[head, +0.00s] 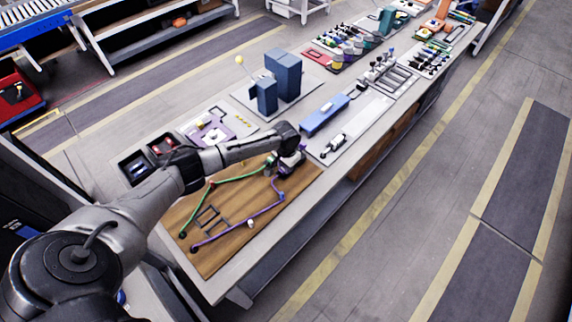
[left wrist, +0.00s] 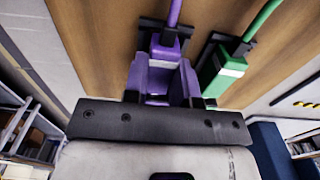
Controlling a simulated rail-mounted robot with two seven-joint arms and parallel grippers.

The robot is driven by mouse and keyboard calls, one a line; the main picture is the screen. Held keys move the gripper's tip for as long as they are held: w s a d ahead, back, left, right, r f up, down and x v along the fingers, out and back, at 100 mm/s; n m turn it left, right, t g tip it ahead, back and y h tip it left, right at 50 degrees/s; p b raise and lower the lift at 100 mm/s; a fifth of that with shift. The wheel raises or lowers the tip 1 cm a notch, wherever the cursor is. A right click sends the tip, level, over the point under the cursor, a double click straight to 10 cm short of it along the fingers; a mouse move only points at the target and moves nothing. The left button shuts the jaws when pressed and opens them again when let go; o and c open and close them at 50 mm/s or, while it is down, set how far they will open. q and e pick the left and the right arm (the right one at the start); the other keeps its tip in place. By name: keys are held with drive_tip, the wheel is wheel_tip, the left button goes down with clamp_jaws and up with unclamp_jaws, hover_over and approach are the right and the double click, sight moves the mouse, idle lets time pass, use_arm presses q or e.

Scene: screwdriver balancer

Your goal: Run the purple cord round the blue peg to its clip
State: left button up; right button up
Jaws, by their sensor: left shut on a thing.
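The purple cord (head: 240,226) runs over the wooden board from a dark end fitting at lower left. It bends near the right edge, then rises to my left gripper (head: 288,166). In the left wrist view, that gripper (left wrist: 163,72) is shut on the purple cord's plug (left wrist: 165,48). A black clip (left wrist: 152,24) lies at the plug; I cannot tell whether the plug is seated in it. I cannot make out the blue peg's colour; something small at the cord's bend (head: 282,196) may be it. My right gripper is not in view.
The green cord (head: 240,178) crosses the board (head: 218,262), its plug (left wrist: 226,70) in a black holder close beside my left gripper. A white peg (head: 251,223) and a dark frame (head: 208,217) are on the board. A blue block (head: 324,116) lies beyond.

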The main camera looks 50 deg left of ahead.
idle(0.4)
use_arm(q)
drive_tip(key=o, duration=1)
drive_tip(key=shift+c, duration=0.2)
wheel_tip(320, 180, up, 14)
drive_tip(key=p, duration=0.2)
drive_tip(key=shift+f, duration=0.15)
